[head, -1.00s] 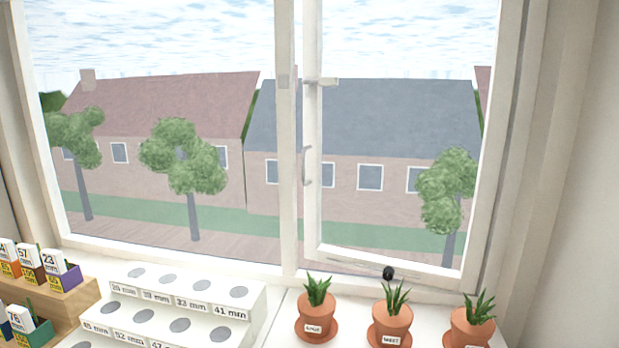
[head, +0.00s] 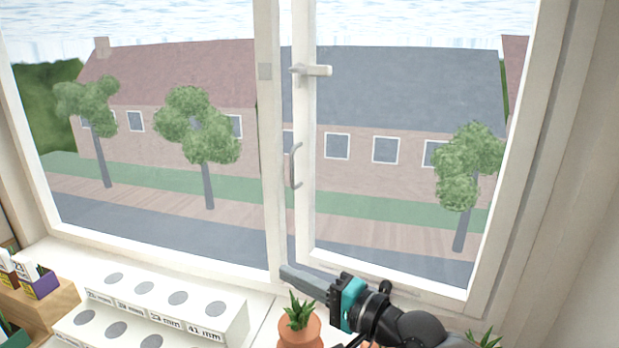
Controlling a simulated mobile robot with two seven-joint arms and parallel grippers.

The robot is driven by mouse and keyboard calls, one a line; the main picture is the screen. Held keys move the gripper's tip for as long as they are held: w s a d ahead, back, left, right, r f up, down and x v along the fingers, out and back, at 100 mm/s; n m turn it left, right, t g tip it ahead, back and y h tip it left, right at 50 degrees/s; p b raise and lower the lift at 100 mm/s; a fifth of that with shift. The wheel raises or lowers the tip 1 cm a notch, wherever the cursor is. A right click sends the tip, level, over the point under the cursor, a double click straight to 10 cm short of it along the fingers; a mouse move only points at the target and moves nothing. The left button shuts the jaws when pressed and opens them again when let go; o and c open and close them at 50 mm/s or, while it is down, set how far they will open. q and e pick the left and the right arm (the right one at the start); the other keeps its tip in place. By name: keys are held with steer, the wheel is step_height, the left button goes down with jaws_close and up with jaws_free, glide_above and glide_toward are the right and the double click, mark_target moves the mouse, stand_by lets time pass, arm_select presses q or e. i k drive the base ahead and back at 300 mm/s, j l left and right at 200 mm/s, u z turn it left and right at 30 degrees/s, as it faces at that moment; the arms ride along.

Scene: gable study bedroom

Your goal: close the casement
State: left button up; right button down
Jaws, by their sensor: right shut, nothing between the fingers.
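The casement (head: 305,215) is the white-framed right-hand sash. It stands ajar, with a narrow gap between its left stile and the white centre post (head: 270,170). A grey pull handle (head: 294,166) sits on that stile, and a lever catch (head: 313,70) sits higher up. A small plate (head: 265,71) is on the post. My right gripper (head: 287,273) is shut and empty. It comes in from the lower right, its fingers pointing left near the foot of the post, below the casement's bottom-left corner. I cannot tell whether it touches the frame. My left gripper is out of view.
A potted plant (head: 299,327) stands on the sill just below my right gripper; another (head: 484,340) shows at the bottom right. My arm covers the sill between them. A white stepped rack (head: 215,300) and a wooden stand with labelled boxes (head: 45,308) are at left.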

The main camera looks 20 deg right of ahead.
mark_target(549, 21)
steer(key=i+l, duration=0.9)
